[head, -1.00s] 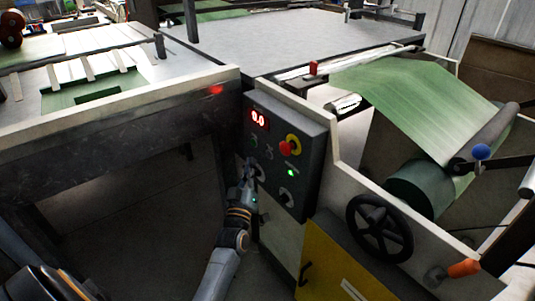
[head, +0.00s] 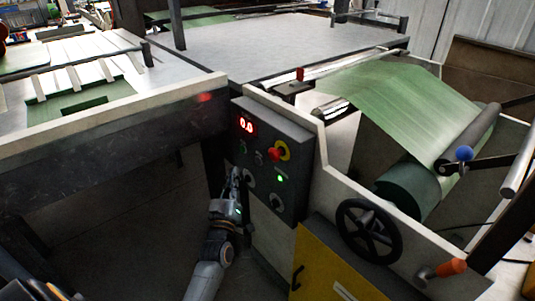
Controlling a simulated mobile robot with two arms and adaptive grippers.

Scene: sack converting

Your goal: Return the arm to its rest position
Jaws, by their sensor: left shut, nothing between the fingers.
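My left gripper (head: 235,178) is shut and empty. It points up at the lower left of the dark control panel (head: 295,133), just left of a selector knob (head: 249,177). A small gap seems to show between fingertips and knob, but I cannot tell the depth. The panel has a red display (head: 246,126) reading 0.0, a red emergency button (head: 273,154) on a yellow ring, a lit green lamp (head: 280,178) and a second knob (head: 276,202). My right gripper is not in view.
A black handwheel (head: 369,232), an orange-handled crank (head: 450,268) and a yellow cabinet door (head: 330,268) lie to the right. Green web (head: 405,92) runs to a roll (head: 408,188). The machine's pale rail (head: 110,112) is at left; dark open floor lies below it.

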